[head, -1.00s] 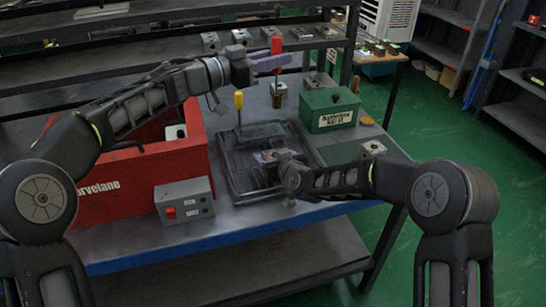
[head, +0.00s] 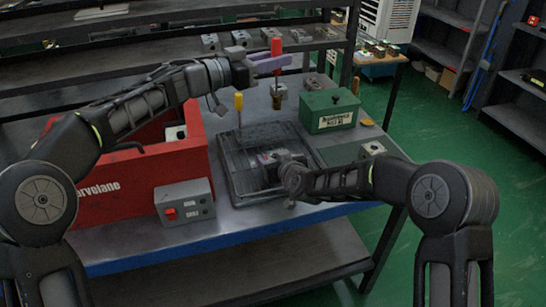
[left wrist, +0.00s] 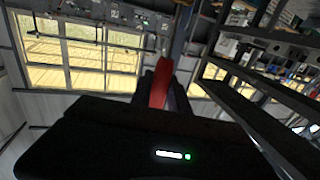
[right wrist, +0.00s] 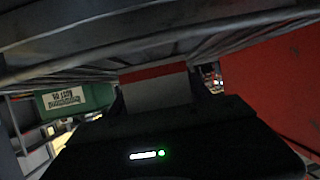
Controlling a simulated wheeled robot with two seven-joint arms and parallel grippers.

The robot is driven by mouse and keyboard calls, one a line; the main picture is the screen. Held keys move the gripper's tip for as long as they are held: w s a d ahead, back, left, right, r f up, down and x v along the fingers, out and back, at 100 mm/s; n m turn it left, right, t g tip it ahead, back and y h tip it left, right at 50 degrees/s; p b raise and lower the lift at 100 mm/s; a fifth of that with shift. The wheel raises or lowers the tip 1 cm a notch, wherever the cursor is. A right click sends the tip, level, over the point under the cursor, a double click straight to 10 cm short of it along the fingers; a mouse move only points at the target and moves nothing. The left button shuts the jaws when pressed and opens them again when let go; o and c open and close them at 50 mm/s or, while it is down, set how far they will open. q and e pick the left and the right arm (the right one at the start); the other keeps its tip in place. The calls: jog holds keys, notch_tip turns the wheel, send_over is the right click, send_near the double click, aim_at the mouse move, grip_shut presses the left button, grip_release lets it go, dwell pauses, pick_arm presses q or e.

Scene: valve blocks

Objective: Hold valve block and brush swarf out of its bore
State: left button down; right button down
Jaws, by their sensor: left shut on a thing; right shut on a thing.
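My left gripper (head: 270,63) is shut on a red-handled brush (head: 276,46), held upright above the back of the bench. Its red handle also shows between the fingers in the left wrist view (left wrist: 160,85). A brass-coloured end shows below it; I cannot tell whether that belongs to the brush. My right gripper (head: 283,168) is low over the black tray (head: 232,182), shut on a grey valve block (right wrist: 157,86), seen between its fingers in the right wrist view. The block is mostly hidden in the head view, and its bore is not visible.
A yellow-handled tool (head: 239,104) stands upright at the tray's back left. A red bin (head: 135,183) and grey switch box (head: 184,204) are at left. A green box (head: 330,110) stands at back right. Several grey blocks sit on the shelf behind.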

pick_arm(q)
jog(key=shift+d, duration=0.1)
jog(key=shift+s+d+r, duration=0.15)
jog(key=shift+d+r, duration=0.05)
jog(key=shift+r, duration=0.05)
jog(key=s+d+r, duration=0.1)
jog(key=s+d, duration=0.2)
jog(key=d, duration=0.2)
jog(key=w+a+f+n+t+y, duration=0.3)
jog(key=a+f+n+t+y, duration=0.2)
jog(key=f, duration=0.5)
jog(key=shift+a+f+n+t+y, duration=0.3)
jog(key=shift+n+t+y, duration=0.25)
jog(key=shift+y, duration=0.35)
jog(key=shift+w+f, duration=0.1)
jog(key=shift+f, duration=2.2)
jog(key=shift+f, duration=0.15)
jog(key=shift+f, duration=2.05)
